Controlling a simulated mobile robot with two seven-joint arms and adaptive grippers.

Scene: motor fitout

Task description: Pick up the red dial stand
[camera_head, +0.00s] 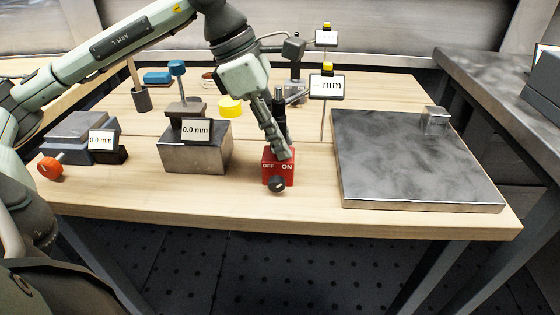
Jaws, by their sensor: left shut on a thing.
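The red dial stand has a red base (279,165) marked OFF and ON, with a black knob on its front. It stands on the wooden table in the middle of the view. A dark upright post rises from the base, and a thin arm leads up to a display (326,86) reading "-- mm" with a yellow top. My left gripper (279,148) points down at the stand, just above the red base, and is shut on it. The fingers hide part of the post and the base's top. My right gripper is out of view.
A metal plate (415,170) with a small block (435,118) lies to the right. A metal block (195,156) with a 0.0 mm gauge (198,131) stands left of the stand. A grey device with an orange knob (50,168) is at far left. A yellow cylinder (230,107) sits behind.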

